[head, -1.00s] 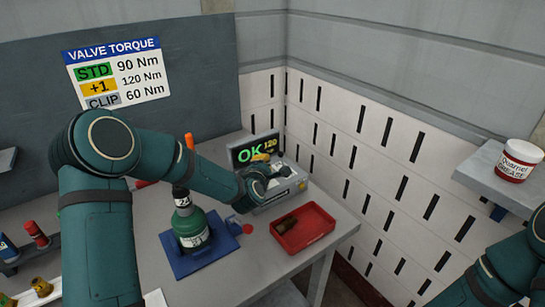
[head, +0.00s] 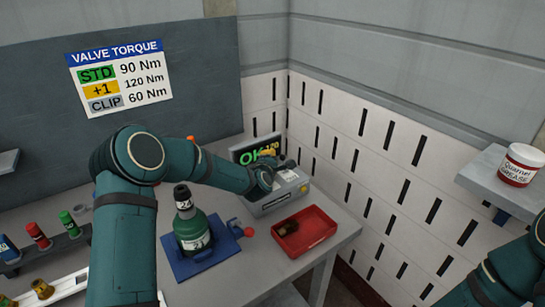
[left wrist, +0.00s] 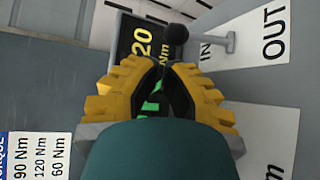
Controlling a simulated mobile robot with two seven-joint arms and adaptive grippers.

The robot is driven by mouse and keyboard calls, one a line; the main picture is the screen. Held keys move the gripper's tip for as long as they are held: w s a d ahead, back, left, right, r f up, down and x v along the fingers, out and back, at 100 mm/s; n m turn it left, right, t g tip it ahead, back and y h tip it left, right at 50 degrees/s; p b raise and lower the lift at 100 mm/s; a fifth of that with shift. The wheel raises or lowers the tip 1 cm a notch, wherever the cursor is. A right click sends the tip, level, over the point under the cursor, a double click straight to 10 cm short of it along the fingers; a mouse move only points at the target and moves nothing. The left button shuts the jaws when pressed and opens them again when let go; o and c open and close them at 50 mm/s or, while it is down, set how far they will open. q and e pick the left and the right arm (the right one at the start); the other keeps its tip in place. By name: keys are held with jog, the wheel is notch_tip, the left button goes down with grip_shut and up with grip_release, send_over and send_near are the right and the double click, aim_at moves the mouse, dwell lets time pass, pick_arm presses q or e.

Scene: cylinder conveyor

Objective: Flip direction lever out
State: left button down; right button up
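The direction lever shows in the left wrist view as a black ball knob (left wrist: 175,36) on a grey rod, just beyond my left fingertips, by the IN and OUT labels (left wrist: 272,32). I cannot tell whether the fingers touch it. My left gripper (left wrist: 166,68) has yellow and black fingers that come together at the tips, with nothing seen between them. In the head view it hangs over the grey tester box (head: 284,193), in front of the OK 120 display (head: 252,150); the lever cannot be made out there. My right gripper is out of the picture.
A green bottle-shaped cylinder (head: 193,228) stands in a blue holder (head: 205,260) on the table. A red tray (head: 322,240) with a dark part lies at the table's right. A grease tub (head: 519,165) sits on a shelf. The white slotted wall is close behind the tester.

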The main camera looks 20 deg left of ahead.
pick_arm(q)
jog(key=shift+x, duration=1.45)
